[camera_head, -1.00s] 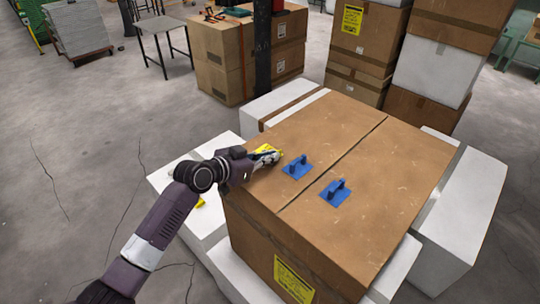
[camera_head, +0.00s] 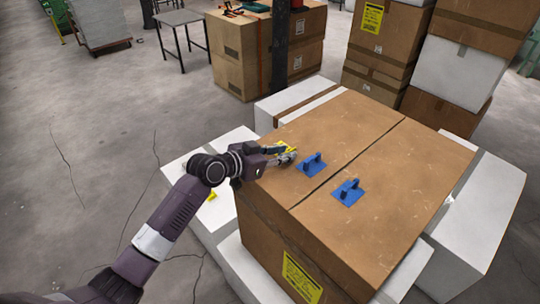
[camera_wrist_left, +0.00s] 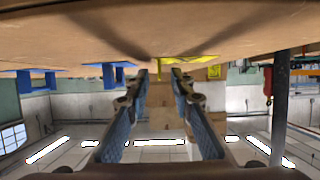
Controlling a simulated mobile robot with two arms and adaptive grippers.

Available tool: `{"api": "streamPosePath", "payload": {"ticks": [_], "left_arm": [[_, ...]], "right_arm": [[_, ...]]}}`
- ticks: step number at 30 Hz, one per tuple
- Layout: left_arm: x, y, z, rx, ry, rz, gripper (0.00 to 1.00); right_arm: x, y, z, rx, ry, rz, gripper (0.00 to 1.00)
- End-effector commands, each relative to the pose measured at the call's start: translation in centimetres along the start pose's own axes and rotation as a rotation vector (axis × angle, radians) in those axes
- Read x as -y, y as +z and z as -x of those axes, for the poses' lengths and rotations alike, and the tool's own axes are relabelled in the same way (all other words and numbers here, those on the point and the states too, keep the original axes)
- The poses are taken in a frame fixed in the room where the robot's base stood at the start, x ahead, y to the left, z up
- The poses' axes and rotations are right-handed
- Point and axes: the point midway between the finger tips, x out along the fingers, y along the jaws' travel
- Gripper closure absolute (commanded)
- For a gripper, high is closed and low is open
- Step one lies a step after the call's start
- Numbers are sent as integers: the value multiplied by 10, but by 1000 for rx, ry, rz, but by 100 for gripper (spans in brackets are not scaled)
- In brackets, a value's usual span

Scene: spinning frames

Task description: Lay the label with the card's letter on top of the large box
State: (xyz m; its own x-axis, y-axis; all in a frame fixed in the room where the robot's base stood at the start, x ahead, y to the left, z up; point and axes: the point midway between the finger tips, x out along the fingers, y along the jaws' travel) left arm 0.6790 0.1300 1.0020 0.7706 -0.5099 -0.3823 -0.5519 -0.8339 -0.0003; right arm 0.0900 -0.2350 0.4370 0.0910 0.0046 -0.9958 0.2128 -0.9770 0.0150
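The large brown box (camera_head: 352,131) stands in the middle of the head view. A yellow label (camera_head: 287,147) lies at its top's left edge, partly hidden by my left gripper (camera_head: 286,156). The label also shows in the left wrist view (camera_wrist_left: 190,59), flat against the box top beyond the fingertips. My left gripper is low over that edge, and its fingers stand apart in the wrist view (camera_wrist_left: 159,82), with nothing seen held between them. The label's letter is not readable. No card can be made out. My right gripper is not in view.
Two blue handled pieces (camera_head: 311,167) (camera_head: 348,193) sit on the box top near the label. White boxes (camera_head: 478,215) surround the large box. A yellow piece (camera_head: 212,195) lies on the left white box. Stacked cartons (camera_head: 387,45) stand behind.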

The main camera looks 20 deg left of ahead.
Motion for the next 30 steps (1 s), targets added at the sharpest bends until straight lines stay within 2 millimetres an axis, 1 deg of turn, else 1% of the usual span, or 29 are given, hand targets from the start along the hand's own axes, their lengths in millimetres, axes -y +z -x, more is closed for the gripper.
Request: {"api": "streamPosePath", "payload": {"ticks": [1,5,12,16,21,30], "left_arm": [[1,3,7,2,-2,-3,78],[0,4,29,2,-1,-4,78],[1,4,79,4,-1,-4,78],[1,4,99,3,-1,-2,78],[0,2,113,3,0,-2,78],[0,1,115,2,1,0,78]], "right_arm": [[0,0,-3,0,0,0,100],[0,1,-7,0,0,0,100],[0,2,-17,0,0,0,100],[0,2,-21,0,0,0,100],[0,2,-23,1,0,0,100],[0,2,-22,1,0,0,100]]}}
